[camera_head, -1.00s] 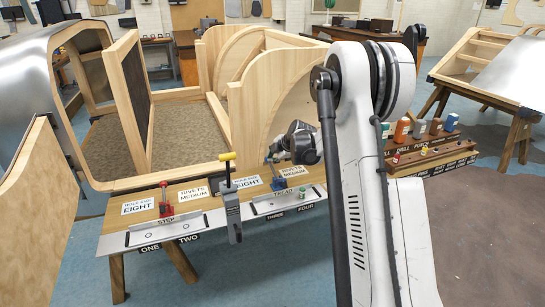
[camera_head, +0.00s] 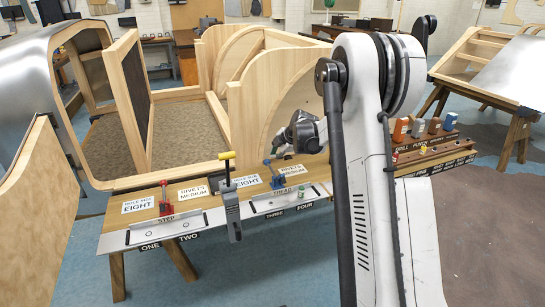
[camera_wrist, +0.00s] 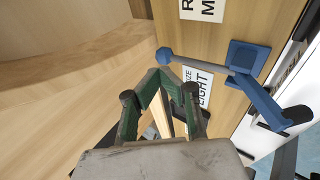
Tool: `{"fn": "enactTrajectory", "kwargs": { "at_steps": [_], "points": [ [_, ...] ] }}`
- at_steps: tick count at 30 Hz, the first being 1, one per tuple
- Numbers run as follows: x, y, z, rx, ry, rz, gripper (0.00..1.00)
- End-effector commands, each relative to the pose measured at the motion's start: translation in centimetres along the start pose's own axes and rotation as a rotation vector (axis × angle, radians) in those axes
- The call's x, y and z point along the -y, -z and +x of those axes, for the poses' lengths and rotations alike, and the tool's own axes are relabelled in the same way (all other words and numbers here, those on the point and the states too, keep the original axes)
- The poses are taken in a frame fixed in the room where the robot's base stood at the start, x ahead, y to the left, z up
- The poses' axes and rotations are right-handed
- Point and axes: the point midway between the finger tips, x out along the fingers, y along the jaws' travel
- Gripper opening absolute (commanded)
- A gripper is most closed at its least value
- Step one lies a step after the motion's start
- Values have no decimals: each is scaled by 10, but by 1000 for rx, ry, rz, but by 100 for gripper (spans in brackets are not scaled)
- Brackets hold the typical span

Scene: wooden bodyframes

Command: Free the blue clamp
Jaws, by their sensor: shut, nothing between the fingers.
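The blue clamp (camera_head: 277,181) stands on the wooden bench behind the metal strip, near label THREE. In the wrist view the blue clamp (camera_wrist: 241,62) shows its square base, a lever reaching left to a round knob, and an arm reaching lower right with a dark tip. I cannot tell whether that tip presses on the metal plate. My gripper (camera_head: 281,153) is above and behind the lever, its fingers small in the head view. In the wrist view my gripper (camera_wrist: 162,76) has its green fingers shut and empty, close to the knob; contact is unclear.
A red clamp (camera_head: 165,199) and a grey clamp with a yellow handle (camera_head: 229,205) stand left along the bench. A small green piece (camera_head: 301,192) is on the metal strip (camera_head: 285,204). Curved wooden frame panels (camera_head: 275,112) rise close behind my gripper.

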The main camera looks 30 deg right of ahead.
Motion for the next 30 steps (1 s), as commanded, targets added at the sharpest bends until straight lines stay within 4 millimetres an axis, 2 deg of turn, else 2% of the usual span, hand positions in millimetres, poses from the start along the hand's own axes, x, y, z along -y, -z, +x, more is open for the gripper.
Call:
{"fn": "enactTrajectory", "kwargs": {
  "at_steps": [1, 6, 12, 18, 25, 28, 30],
  "points": [
    [-1, 0, -13, 1, 0, 2, 0],
    [-4, 0, -46, 1, -1, 2, 0],
    [-6, -1, -77, 0, -1, 2, 0],
    [-7, 0, -92, 0, -1, 1, 0],
    [-7, 1, -95, 0, 0, 3, 0],
    [-7, 10, -102, 1, 3, 25, 0],
    [-6, 22, -112, 4, 8, 60, 0]
  ]
}}
